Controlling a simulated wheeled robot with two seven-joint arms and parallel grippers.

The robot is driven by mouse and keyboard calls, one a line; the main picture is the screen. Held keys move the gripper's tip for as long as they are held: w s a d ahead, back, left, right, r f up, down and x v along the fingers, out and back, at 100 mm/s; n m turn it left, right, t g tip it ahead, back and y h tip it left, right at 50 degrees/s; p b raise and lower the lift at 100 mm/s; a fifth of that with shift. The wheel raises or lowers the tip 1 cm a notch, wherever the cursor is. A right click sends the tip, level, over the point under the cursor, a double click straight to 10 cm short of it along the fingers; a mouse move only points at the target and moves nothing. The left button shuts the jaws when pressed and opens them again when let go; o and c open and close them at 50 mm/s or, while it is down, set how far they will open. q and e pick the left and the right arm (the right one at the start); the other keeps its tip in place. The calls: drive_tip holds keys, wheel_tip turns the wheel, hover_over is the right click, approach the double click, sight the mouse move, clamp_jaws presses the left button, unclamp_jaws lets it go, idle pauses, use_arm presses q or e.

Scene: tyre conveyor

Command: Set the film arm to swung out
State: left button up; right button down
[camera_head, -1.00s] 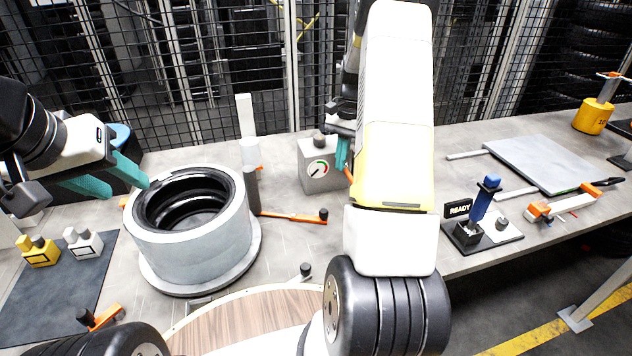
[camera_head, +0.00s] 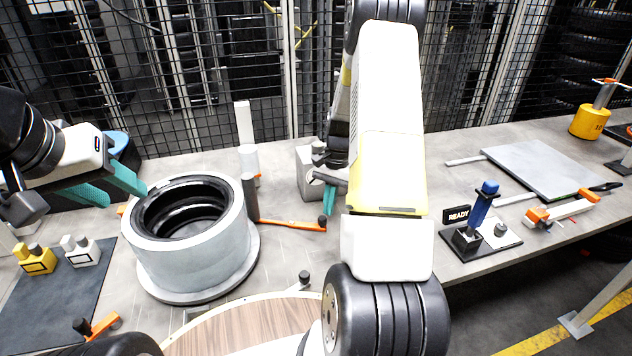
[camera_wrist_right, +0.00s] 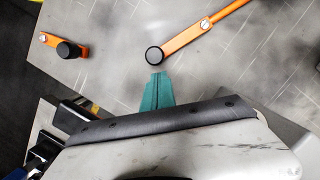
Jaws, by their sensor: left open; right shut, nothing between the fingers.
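An orange bar that looks like the film arm (camera_head: 290,224) runs low over the bench from the dark post beside the tyre stand to a black knob at its right end. It also shows in the right wrist view (camera_wrist_right: 205,28), coming in from the top right to its knob (camera_wrist_right: 153,56). My right gripper (camera_head: 328,203) is shut and empty, its teal fingertips right by the knob. In the wrist view the fingertips (camera_wrist_right: 157,76) are just below the knob; I cannot tell whether they touch it. My left gripper (camera_head: 100,190) is open and empty, left of the tyre.
A black tyre in a pale wrapped ring (camera_head: 190,235) stands on a round plate at left. A grey gauge box (camera_head: 308,170) is behind my right gripper. A blue-handled lever (camera_head: 484,205) by a READY sign and a grey plate (camera_head: 545,165) are at right.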

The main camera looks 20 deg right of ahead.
drive_tip(key=shift+s+a, duration=0.2)
drive_tip(key=shift+a, duration=0.05)
drive_tip(key=shift+s, duration=0.15)
drive_tip(key=shift+s+a+m+t, duration=0.15)
drive_tip(key=shift+s+a+m, duration=0.05)
drive_tip(key=shift+s+m, duration=0.5)
drive_tip(key=shift+s+a+m+t, duration=0.2)
drive_tip(key=shift+s+m, duration=0.25)
drive_tip(key=shift+m, duration=0.35)
drive_tip(key=s+a+m, duration=0.1)
drive_tip(key=m, duration=0.1)
drive_tip(key=s+a+m+t, duration=0.1)
drive_tip(key=s+m, duration=0.1)
drive_tip(key=shift+s+a+m+y, duration=0.25)
drive_tip(key=shift+a+m+y, duration=0.05)
drive_tip(key=s+a+m, duration=0.1)
drive_tip(key=a+m, duration=0.1)
drive_tip(key=m, duration=0.1)
drive_tip(key=shift+s+a+t, duration=0.35)
drive_tip(key=shift+a, duration=0.05)
drive_tip(key=shift+s+a, duration=0.25)
drive_tip(key=shift+a, duration=0.35)
drive_tip(key=shift+a, duration=0.15)
